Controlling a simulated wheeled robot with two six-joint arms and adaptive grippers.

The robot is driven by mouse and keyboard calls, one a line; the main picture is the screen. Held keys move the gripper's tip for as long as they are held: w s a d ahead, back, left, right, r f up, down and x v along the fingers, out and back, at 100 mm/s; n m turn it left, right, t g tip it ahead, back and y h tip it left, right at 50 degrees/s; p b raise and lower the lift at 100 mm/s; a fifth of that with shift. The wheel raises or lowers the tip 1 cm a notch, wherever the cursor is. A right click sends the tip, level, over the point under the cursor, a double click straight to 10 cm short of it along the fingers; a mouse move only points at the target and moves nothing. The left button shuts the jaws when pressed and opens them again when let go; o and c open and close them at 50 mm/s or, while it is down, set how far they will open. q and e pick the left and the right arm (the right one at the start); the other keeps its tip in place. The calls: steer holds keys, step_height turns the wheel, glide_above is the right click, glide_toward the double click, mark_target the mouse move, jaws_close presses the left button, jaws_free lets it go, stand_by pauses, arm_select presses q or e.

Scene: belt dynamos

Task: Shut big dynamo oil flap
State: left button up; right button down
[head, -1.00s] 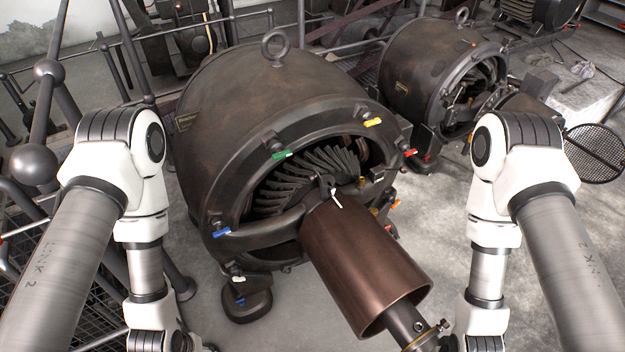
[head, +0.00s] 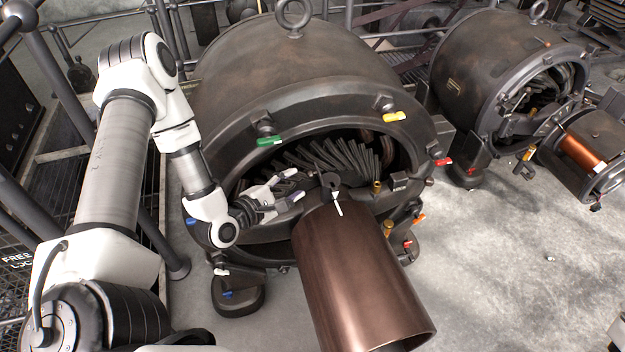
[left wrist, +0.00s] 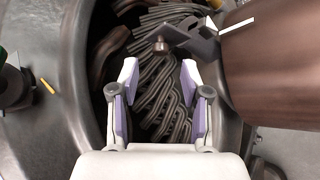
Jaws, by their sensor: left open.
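The big dynamo (head: 300,85) fills the middle of the head view, its open end showing curved windings. A small dark piece that looks like the oil flap (head: 329,181) stands raised at the inner end of the brown cylinder, by a white mark. In the left wrist view the flap (left wrist: 195,40) is ahead of the fingers, with a small brownish knob at its left. My left gripper (head: 298,186) is open and empty, just left of the flap and apart from it. Its spread fingers also show in the left wrist view (left wrist: 160,76). My right gripper is out of view.
The brown cylinder (head: 355,270) sticks out toward me. Coloured tabs, such as green (head: 270,140) and yellow (head: 394,117), sit around the dynamo's rim. A smaller dynamo (head: 480,75) stands at the back right. Floor on the right (head: 510,260) is mostly clear.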

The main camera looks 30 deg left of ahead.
arm_select(q)
steer(key=x, duration=0.5)
steer(key=shift+f, duration=0.1)
jaws_close()
